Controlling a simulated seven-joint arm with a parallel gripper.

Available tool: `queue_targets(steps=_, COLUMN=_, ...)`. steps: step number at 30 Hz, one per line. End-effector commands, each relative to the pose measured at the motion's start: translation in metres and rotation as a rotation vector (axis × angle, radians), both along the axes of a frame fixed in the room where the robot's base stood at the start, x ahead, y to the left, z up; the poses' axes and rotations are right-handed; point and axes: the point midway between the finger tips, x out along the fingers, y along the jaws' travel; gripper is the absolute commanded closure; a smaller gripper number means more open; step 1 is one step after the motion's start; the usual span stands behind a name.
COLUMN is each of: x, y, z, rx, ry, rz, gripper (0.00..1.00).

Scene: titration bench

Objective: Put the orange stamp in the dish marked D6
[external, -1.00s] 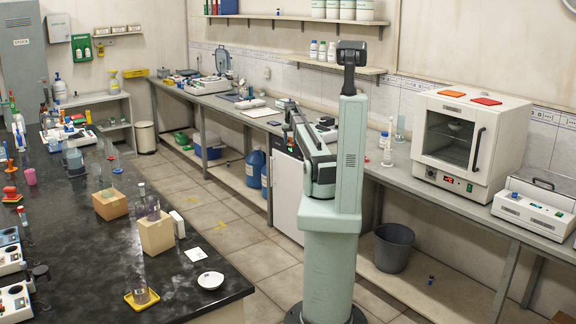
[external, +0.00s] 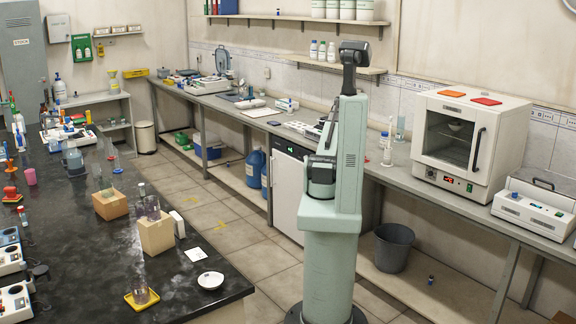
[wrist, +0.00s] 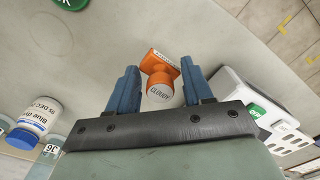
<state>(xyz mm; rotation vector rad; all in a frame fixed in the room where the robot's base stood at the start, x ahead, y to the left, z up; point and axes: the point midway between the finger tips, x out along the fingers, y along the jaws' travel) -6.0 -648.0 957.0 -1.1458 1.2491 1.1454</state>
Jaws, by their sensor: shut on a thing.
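The orange stamp (wrist: 162,67) is between the two blue fingers of my gripper (wrist: 158,76) in the wrist view. Its pale round end reads "CLOUDY". My gripper is shut on it, with a pale grey bench top behind. In the external view my gripper and the stamp are hidden behind my arm's column. A small tag (wrist: 52,148) at the lower left of the wrist view looks like "36" or "D6"; I cannot tell which, or what it belongs to. I cannot make out the dish marked D6 for certain.
Floor tiles show past the bench edge. The oven (external: 470,140) stands on the back bench (external: 440,205).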

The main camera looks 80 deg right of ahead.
Motion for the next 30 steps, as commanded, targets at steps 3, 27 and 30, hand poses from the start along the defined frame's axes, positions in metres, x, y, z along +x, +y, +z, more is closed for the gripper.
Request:
queue_targets(steps=3, x=-0.039, y=0.002, z=0.005, rx=-0.001, ry=0.000, rz=-0.059, gripper=0.80)
queue_targets(steps=27, x=-0.255, y=0.057, z=0.035, rx=-0.001, ry=0.000, rz=-0.329, gripper=0.80)
queue_targets(steps=30, x=-0.273, y=0.063, z=0.040, rx=-0.001, ry=0.000, rz=-0.332, gripper=0.80)
